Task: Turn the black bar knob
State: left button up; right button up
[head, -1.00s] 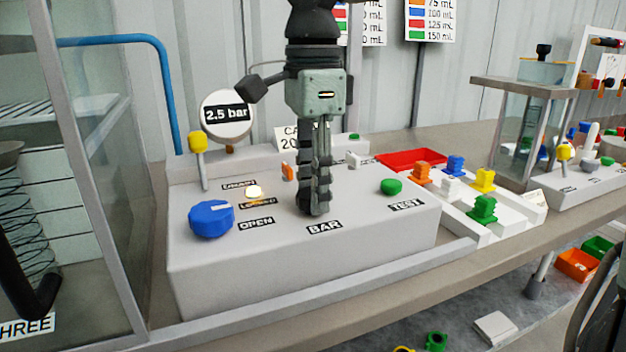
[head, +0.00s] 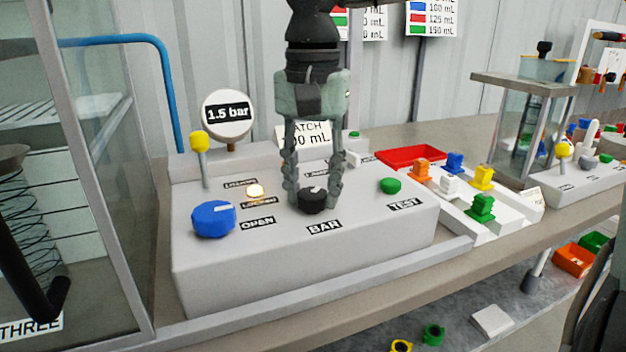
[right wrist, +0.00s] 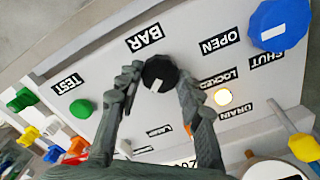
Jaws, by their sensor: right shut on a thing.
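The black bar knob (head: 312,200) stands on the light grey control box (head: 300,262), just behind the label BAR. Its white mark shows on top. My right gripper (head: 312,196) reaches down from above and is shut on the knob, one finger on each side. In the right wrist view the black knob (right wrist: 160,74) sits between the two fingertips (right wrist: 158,84). The round gauge (head: 228,113) at the back left of the box reads 1.5 bar. My left gripper is not in view.
On the box are a blue OPEN/SHUT knob (head: 213,218), a lit lamp (head: 255,191), a yellow-topped lever (head: 199,143) and a green TEST button (head: 390,186). Coloured pieces and a red tray (head: 410,157) lie to the right. A glass-walled cabinet (head: 100,150) stands close at left.

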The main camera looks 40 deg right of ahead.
aim_at(312, 193)
jog(key=n, duration=0.5)
jog(key=shift+n, duration=2.6)
jog(key=o, duration=1.2)
jog(key=shift+c, duration=0.2)
notch_tip(312, 193, up, 12)
